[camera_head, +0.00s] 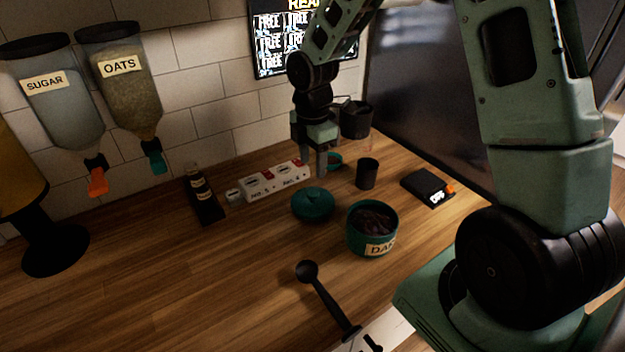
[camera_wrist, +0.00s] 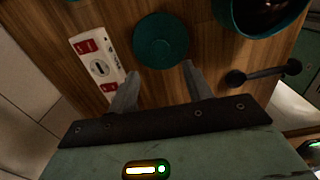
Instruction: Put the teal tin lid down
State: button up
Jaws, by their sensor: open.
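The teal tin lid (camera_head: 313,205) lies on the wooden counter, left of the open teal tin (camera_head: 372,243) with dark contents. In the wrist view the lid (camera_wrist: 160,40) shows as a round teal disc just beyond my fingertips, and part of the tin (camera_wrist: 232,22) is at the top right. My gripper (camera_head: 321,170) is behind the lid in the head view, pointing down. In the wrist view my gripper (camera_wrist: 160,72) has its two fingers spread with nothing between them. The lid appears free of both fingers.
A white and red outlet strip (camera_head: 262,187) and a dark bottle (camera_head: 203,197) are left of the gripper. A black cup (camera_head: 367,174) and a black scale (camera_head: 427,187) stand right. A black scoop (camera_head: 326,298) lies in front. The left front counter is clear.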

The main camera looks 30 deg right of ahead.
jog(key=s+a+r+m, duration=0.2)
jog(key=s+a+r, duration=0.15)
jog(key=a, duration=0.25)
jog(key=s+a+r+m, duration=0.1)
jog(key=s+a+r, duration=0.2)
jog(key=s+a, duration=0.25)
jog(key=s+a+r+m, duration=0.1)
jog(key=s+a+m, duration=0.2)
jog(key=s, duration=0.5)
jog(key=s+a+m, duration=0.4)
jog(key=s+a, duration=0.1)
jog(key=s, duration=0.3)
jog(key=shift+s+r+y, duration=0.3)
jog(key=shift+s+r, duration=0.05)
jog(key=shift+s, duration=0.05)
jog(key=shift+f+b, duration=0.1)
jog(key=shift+b, duration=0.2)
